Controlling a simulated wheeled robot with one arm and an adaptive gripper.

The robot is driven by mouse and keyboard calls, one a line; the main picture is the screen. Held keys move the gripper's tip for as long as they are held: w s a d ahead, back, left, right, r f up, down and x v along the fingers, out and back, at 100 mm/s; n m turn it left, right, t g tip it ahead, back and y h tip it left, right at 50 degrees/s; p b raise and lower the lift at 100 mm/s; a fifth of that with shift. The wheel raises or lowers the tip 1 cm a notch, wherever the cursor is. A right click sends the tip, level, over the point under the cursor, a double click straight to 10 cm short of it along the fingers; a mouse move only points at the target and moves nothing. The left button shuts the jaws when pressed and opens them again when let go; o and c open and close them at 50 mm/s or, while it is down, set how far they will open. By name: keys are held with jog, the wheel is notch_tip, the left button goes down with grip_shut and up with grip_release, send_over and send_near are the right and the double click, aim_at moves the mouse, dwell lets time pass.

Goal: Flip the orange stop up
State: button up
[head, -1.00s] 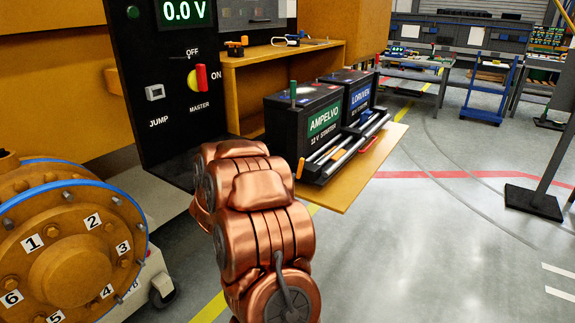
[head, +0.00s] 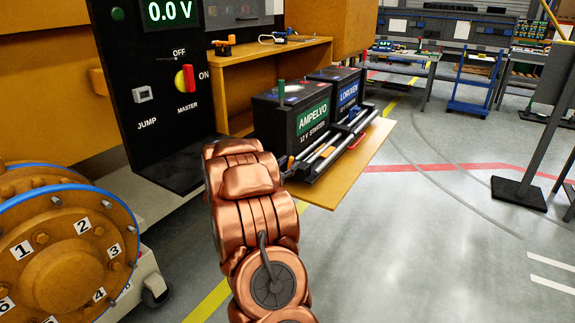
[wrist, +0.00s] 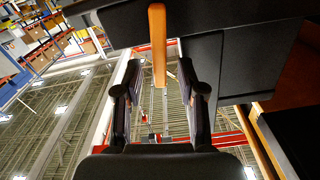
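The orange stop (wrist: 157,40) is a narrow flat bar in the wrist view, hanging down from the top edge in front of a dark part. In the head view a small orange piece (head: 291,162) shows at the near left end of the battery tray's rails, partly behind my arm. My gripper (wrist: 159,68) is open in the wrist view, one finger on each side of the stop's lower part in the picture, with gaps on both sides. I cannot tell how far its tips reach along the stop. In the head view my gripper is hidden behind my copper arm.
Two black batteries, AMPELVO (head: 305,120) and LORUVEN (head: 347,95), stand on the yellow shelf (head: 372,150). A black panel (head: 150,120) with a red master switch (head: 189,79) is at left. An orange flanged wheel (head: 60,265) stands near left.

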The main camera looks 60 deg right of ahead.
grip_shut()
dwell(0.6)
